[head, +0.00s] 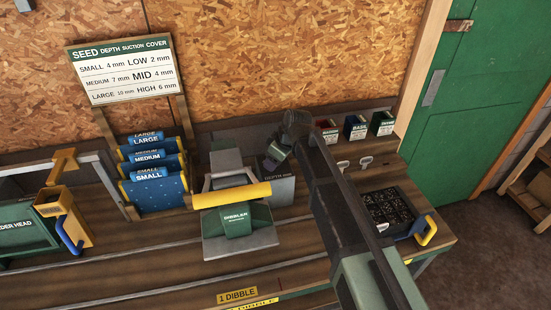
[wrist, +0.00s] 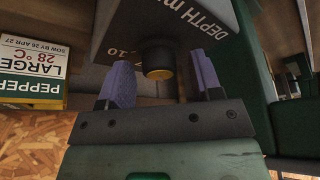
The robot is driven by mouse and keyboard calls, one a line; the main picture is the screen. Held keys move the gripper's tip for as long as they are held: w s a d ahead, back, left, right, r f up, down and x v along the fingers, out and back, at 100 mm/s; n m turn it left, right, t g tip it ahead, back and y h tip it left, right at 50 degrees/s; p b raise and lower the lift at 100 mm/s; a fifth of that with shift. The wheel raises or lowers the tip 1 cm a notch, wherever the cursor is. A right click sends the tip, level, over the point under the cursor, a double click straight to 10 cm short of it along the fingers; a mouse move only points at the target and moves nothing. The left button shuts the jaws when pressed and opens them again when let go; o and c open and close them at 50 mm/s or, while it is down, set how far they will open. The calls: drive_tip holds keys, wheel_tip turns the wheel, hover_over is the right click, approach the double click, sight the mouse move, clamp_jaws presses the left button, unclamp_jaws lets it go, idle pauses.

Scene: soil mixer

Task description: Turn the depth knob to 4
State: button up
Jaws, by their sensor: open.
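The depth box (head: 283,190), a dark grey block marked "DEPTH mm", stands beside the dibbler (head: 235,215) on the bench. Its knob is hidden behind my arm in the head view. The wrist view shows the dark round depth knob (wrist: 156,58) with a yellow-brown end, under upside-down "DEPTH m" lettering. Scale numbers, among them 10, show beside it, partly covered. My gripper (wrist: 165,80) is open, its two purple-grey fingers on either side of the knob with gaps showing. The knob's setting cannot be read. In the head view my gripper (head: 279,152) is at the box.
A seed chart (head: 122,70) stands behind blue plates (head: 158,190). Seed packets (head: 356,127) line the back right. A black tray (head: 388,208) with a yellow handle sits at right. The dibbler's yellow handle is close left of the depth box.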

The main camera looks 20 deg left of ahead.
drive_tip(key=shift+r, duration=0.1)
drive_tip(key=w+p+v, duration=0.1)
drive_tip(key=p+v, duration=0.9)
drive_tip(key=shift+s+d+r, duration=0.2)
drive_tip(key=shift+s+r, duration=0.1)
drive_tip(key=shift+s, duration=0.2)
